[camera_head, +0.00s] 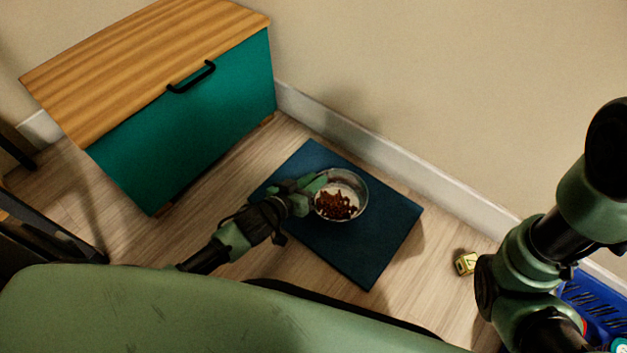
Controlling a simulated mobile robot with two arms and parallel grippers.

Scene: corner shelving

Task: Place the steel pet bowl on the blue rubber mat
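The steel pet bowl (362,187), with brown kibble in it, is over the middle of the blue rubber mat (361,245). It looks upright; I cannot tell whether it rests on the mat or hangs just above it. My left gripper (319,186) is at the bowl's left rim, with its fingers at the edge of the bowl. Whether the fingers are closed on the rim is too small to tell. My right gripper is out of view; only my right arm shows at the right.
A teal cabinet (190,130) with a wooden top stands at the back left. A wall with a white baseboard (400,160) runs behind the mat. A small yellowish block (466,263) lies on the floor to the right. A blue crate (597,303) is partly hidden at the far right.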

